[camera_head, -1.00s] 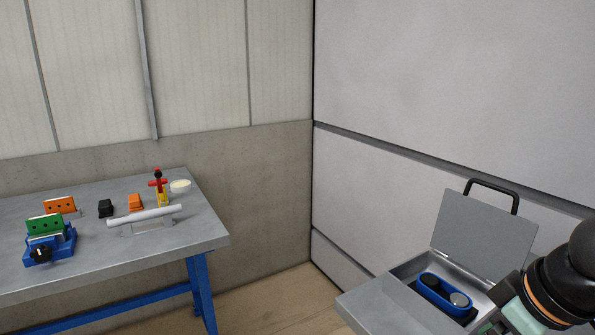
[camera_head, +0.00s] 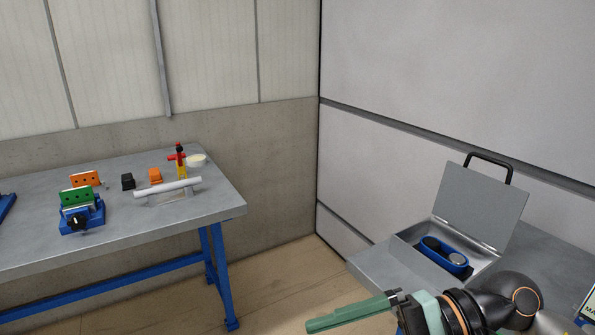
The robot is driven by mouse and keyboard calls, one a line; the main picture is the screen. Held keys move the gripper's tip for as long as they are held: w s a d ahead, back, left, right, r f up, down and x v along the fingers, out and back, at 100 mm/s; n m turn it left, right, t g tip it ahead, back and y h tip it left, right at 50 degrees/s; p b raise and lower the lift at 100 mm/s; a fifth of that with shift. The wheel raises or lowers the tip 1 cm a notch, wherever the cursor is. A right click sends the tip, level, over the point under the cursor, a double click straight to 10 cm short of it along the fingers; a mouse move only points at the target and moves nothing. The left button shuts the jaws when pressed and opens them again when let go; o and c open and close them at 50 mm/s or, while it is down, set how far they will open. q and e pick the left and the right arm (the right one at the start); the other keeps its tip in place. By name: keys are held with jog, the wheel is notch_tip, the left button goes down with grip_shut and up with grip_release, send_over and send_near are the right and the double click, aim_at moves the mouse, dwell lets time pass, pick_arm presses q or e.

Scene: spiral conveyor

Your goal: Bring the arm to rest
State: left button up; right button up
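My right arm comes in from the lower right, and its gripper (camera_head: 338,316) points left, low in the picture. Its green fingers lie in front of the floor, left of the grey case. They appear side-on, so I cannot tell whether they are apart or together. I see nothing hanging from them. My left gripper is not in view.
An open grey case (camera_head: 377,262) with a raised lid (camera_head: 480,212) holds a blue oval holder (camera_head: 455,258) on the right. A workbench (camera_head: 110,233) at left carries a blue vise (camera_head: 82,217), green block (camera_head: 77,197), orange blocks and a white rod (camera_head: 165,188). Floor between is clear.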

jog(key=w+r+m+t+y+p, duration=0.1)
jog(key=w+r+m+t+y, duration=0.2)
jog(key=m, duration=0.7)
jog(key=w+r+m+t+y+p, duration=0.1)
jog(key=w+m+t+y, duration=0.3)
jog(key=m, duration=0.5)
jog(key=w+d+f+m+t+h, duration=0.2)
jog(key=f+m+t+h, duration=0.2)
jog(key=m, duration=0.5)
jog(key=w+d+f+m+t+h+p, duration=0.1)
jog(key=d+f+m+t+h, duration=0.2)
jog(key=m, duration=0.5)
jog(key=w+d+f+m+t+h, duration=0.2)
jog(key=f+m+t+h, duration=0.25)
jog(key=m, duration=0.45)
jog(key=s+d+f+m+g+h, duration=0.1)
jog(key=s+f+m+g+h, duration=0.1)
jog(key=s+f+m, duration=0.3)
jog(key=s+d+f+m+g+h+p, duration=0.1)
jog(key=s+f+m, duration=0.5)
jog(key=f, duration=0.7)
jog(key=s+d+f+m+g+h, duration=0.2)
jog(key=s+f+m+g+h, duration=0.2)
jog(key=f+m, duration=0.4)
jog(key=shift+s+d+f+m+g+h+p, duration=0.35)
jog(key=shift+s+m, duration=0.25)
jog(key=shift+s, duration=0.2)
